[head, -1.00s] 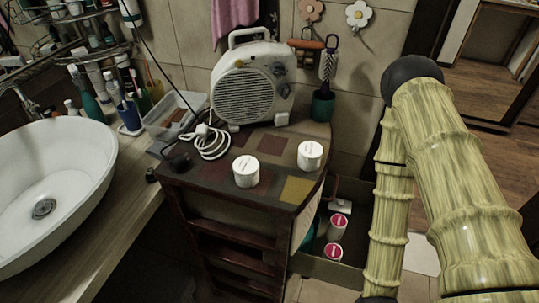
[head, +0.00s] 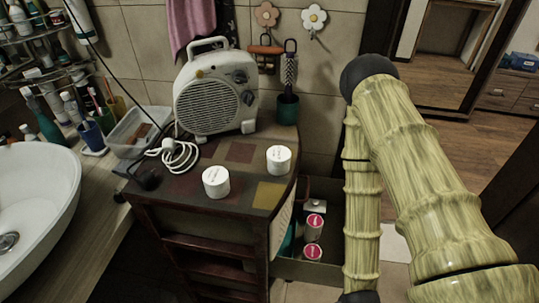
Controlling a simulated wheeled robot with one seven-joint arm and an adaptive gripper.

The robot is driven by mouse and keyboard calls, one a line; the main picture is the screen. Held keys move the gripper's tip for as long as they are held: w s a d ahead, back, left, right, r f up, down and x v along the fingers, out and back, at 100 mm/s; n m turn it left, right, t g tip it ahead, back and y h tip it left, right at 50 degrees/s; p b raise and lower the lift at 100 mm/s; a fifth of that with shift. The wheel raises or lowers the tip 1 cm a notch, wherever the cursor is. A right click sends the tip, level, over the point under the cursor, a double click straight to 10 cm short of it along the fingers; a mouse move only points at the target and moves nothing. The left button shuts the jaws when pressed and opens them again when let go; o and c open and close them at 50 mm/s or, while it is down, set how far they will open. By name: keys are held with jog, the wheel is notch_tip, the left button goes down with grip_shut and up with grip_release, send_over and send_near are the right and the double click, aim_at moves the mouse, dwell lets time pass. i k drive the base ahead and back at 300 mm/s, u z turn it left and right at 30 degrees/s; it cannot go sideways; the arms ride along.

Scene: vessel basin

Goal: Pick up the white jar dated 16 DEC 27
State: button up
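Two white jars stand upright on top of the dark wooden cabinet (head: 180,203). The nearer white jar (head: 216,182) is left of the other white jar (head: 279,160), which is closer to the cabinet's right edge. Both lids carry small dark marks that are too small to read, so I cannot tell which is dated 16 DEC 27. My arm, in a bamboo-like pattern, fills the right side of the head view. My gripper is not in view.
A white fan heater (head: 216,92) with a coiled white cable (head: 178,156) stands behind the jars. A green cup (head: 287,109) holds a brush. Red-lidded containers (head: 314,221) sit low in an open box right of the cabinet. A white basin (head: 40,200) is at left.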

aim_at(214, 180)
jog(key=k, duration=0.5)
jog(key=u, duration=2.6)
jog(key=k, duration=1)
jog(key=z, duration=0.85)
